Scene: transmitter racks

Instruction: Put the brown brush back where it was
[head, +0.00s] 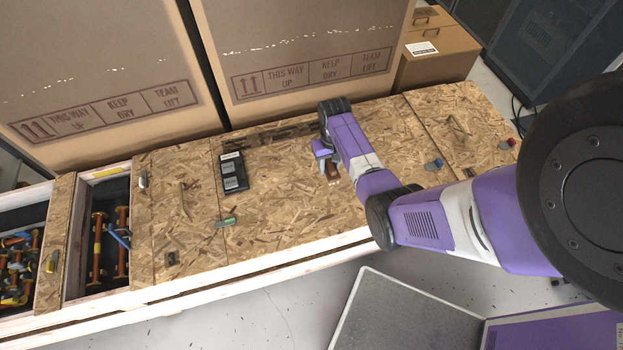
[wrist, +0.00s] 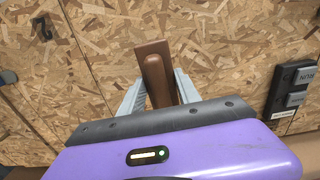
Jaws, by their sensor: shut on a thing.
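The brown brush (wrist: 155,72) is between the two grey fingers of my gripper (wrist: 158,97) in the wrist view, with its long end pointing away from the gripper body. My gripper is shut on it. In the head view a small brown part of the brush (head: 332,171) shows beside my gripper (head: 328,160), over the chipboard top (head: 290,200). The rest of it is hidden by my arm. I cannot tell whether the brush touches the board.
A black device (head: 233,172) lies on the board to the left; it also shows in the wrist view (wrist: 292,90). Large cardboard boxes (head: 305,50) stand behind. Open bins (head: 98,235) are at left.

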